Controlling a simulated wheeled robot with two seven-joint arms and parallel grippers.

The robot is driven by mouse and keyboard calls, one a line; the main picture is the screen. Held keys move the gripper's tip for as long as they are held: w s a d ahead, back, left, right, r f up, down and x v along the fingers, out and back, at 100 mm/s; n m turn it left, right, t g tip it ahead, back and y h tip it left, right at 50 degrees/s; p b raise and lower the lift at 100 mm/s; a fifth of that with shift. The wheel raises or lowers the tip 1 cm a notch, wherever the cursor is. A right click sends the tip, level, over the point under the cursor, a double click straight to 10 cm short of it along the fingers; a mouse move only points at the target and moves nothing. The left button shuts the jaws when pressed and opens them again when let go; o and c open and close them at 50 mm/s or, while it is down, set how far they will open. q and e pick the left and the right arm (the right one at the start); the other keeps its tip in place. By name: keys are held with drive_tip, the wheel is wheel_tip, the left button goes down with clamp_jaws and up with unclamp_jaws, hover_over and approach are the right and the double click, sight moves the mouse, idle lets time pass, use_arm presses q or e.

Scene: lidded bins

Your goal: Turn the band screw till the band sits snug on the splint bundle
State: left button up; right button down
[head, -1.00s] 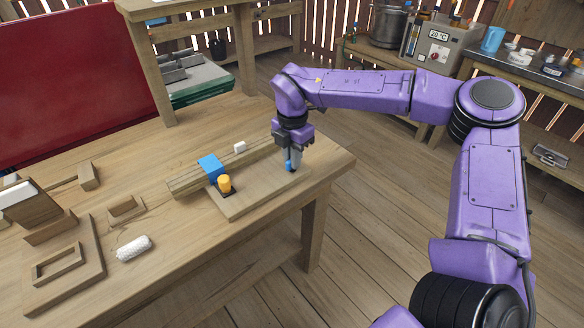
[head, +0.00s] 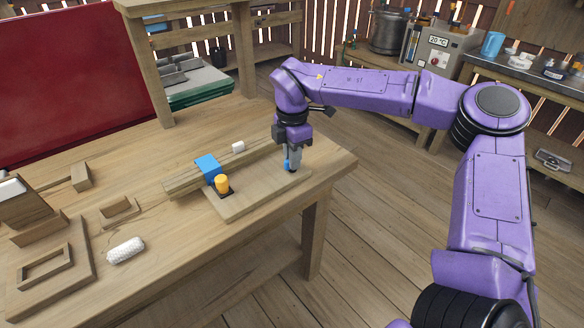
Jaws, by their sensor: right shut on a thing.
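The splint bundle (head: 182,185) is a set of long pale wood strips lying across the back of a flat wooden board (head: 250,200). A blue block (head: 208,167) sits over the strips. Just in front of it an orange knob (head: 222,181) stands upright on a dark base on the board. My right gripper (head: 291,167) points down at the board's right end, apart from the orange knob. It is shut on a small blue part (head: 287,165), mostly hidden by the fingers; I cannot tell if this is the band screw. My left gripper is out of view.
A small white block (head: 238,147) lies by the strips. A white textured roll (head: 126,250), a small wooden block (head: 119,212) and wooden fixtures (head: 45,270) lie on the left. The table's right edge is close to my right gripper. The table front is clear.

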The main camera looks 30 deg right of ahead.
drive_tip(key=shift+f+m+b, duration=0.2)
drive_tip(key=shift+m+b, duration=0.2)
drive_tip(key=shift+b, duration=0.15)
drive_tip(key=shift+r+m+b, duration=0.1)
drive_tip(key=shift+m+b, duration=1.15)
drive_tip(key=shift+m, duration=0.05)
drive_tip(key=shift+r, duration=0.1)
drive_tip(key=c, duration=1)
unclamp_jaws()
